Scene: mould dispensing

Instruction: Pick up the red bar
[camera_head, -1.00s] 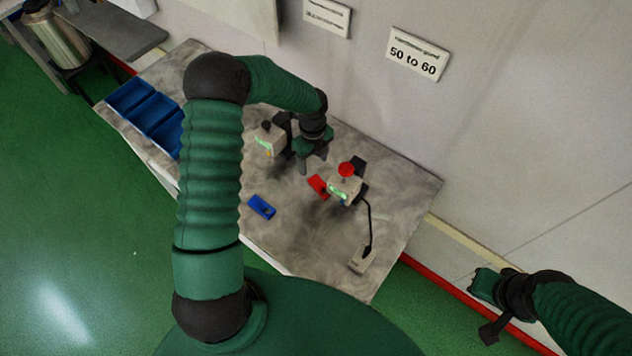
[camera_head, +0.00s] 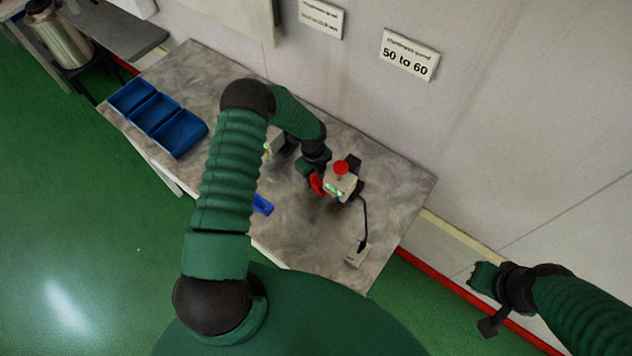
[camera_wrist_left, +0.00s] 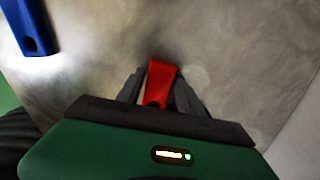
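The red bar (camera_head: 317,184) lies on the grey table beside the white box with the red button. It also shows in the left wrist view (camera_wrist_left: 160,80), between the two dark fingers. My left gripper (camera_head: 312,178) is down at the bar, and in the left wrist view (camera_wrist_left: 159,90) its fingers stand on either side of it, very close. Whether they press on the bar is not clear. My right gripper (camera_head: 484,302) hangs off to the right, away from the table; its fingers are not clear.
The box with the red button (camera_head: 341,181) stands just right of the bar, with a cable running to a small grey block (camera_head: 358,255). A blue bar (camera_head: 262,204) lies to the left, partly behind my arm. Blue trays (camera_head: 180,133) stand at the table's left end.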

